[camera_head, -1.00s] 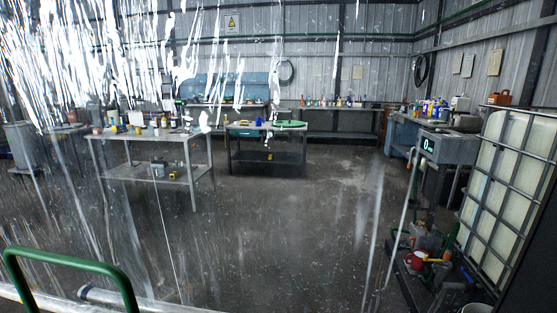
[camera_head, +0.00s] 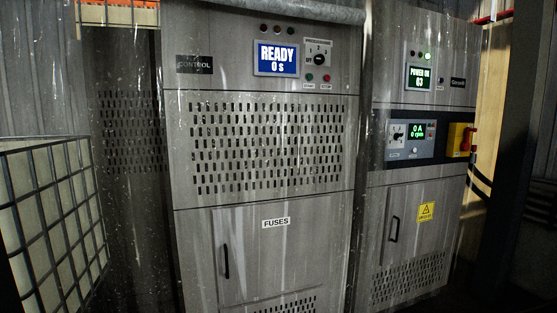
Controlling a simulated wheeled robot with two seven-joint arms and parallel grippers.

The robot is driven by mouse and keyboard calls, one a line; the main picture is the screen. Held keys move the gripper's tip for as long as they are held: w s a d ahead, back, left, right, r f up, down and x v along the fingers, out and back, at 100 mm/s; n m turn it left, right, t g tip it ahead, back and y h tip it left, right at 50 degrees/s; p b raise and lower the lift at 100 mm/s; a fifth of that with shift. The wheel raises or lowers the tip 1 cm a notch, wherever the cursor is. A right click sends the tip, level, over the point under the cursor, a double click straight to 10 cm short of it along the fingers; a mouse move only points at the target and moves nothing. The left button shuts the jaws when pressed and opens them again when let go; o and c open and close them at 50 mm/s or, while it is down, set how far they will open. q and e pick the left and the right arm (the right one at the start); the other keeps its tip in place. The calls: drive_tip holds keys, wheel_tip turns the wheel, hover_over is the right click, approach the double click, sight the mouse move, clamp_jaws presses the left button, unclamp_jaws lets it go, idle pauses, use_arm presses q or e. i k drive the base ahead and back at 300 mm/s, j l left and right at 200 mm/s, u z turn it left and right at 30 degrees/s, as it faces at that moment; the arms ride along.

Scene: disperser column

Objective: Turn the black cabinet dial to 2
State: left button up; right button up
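A small black dial (camera_head: 319,60) sits on the upper panel of the grey control cabinet (camera_head: 200,45), right of a blue screen (camera_head: 277,59) reading "READY 0 s". The marks 1, 2 and 3 run above the dial, with another small mark at its left. The dial is too small to tell which mark it points at. A green button (camera_head: 309,78) and a red button (camera_head: 327,79) sit below it. Neither of my grippers is in view.
A second cabinet (camera_head: 425,185) at the right has a "POWER ON 63" screen (camera_head: 419,77), a control box (camera_head: 408,148) and a red-and-yellow switch (camera_head: 461,139). A caged tank (camera_head: 45,190) stands at the left. A horizontal pipe (camera_head: 265,10) crosses the top.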

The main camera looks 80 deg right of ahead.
sight(319, 59)
drive_tip(key=z, duration=2.65)
